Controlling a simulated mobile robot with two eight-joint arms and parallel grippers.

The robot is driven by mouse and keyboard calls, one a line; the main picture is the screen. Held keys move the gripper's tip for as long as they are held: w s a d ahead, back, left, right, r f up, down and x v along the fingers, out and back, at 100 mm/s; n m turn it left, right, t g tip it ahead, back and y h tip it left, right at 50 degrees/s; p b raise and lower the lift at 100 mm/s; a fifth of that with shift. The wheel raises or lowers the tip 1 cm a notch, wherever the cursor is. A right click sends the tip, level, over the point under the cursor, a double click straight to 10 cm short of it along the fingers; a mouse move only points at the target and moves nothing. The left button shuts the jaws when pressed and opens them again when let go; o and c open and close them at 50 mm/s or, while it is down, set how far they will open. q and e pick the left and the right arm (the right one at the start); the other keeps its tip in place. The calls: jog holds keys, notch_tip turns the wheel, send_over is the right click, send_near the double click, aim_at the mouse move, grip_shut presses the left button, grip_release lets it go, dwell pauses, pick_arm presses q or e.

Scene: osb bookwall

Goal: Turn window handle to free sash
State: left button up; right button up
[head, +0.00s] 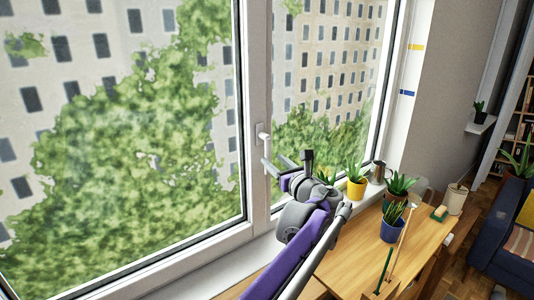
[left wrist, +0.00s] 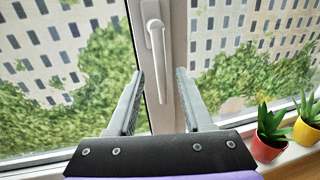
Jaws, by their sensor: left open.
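The white window handle (head: 263,134) sits on the white upright frame between two large panes. In the left wrist view the handle (left wrist: 158,50) has its plate at the top and its lever hanging straight down. The sash (head: 258,70) looks shut. My left gripper (head: 287,160) is open and empty at the window, just below the handle in the head view. In the left wrist view its two fingers (left wrist: 159,73) stand on either side of the lever's lower part, with gaps on both sides. I cannot tell how far the fingertips are from the frame. My right gripper is not in view.
Potted plants in a yellow pot (head: 357,188), a red pot (head: 397,197) and a blue pot (head: 392,229) stand right of my left arm. A wooden worktop (head: 350,262) runs below the sill, with a cream canister (head: 455,199) on it. A blue sofa (head: 508,235) is at far right.

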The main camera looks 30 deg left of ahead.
aim_at(268, 156)
pick_arm(q)
jog(key=x, duration=0.5)
jog(key=shift+w+a+p, duration=0.15)
jog(key=shift+p, duration=0.15)
grip_shut()
dwell(1.1)
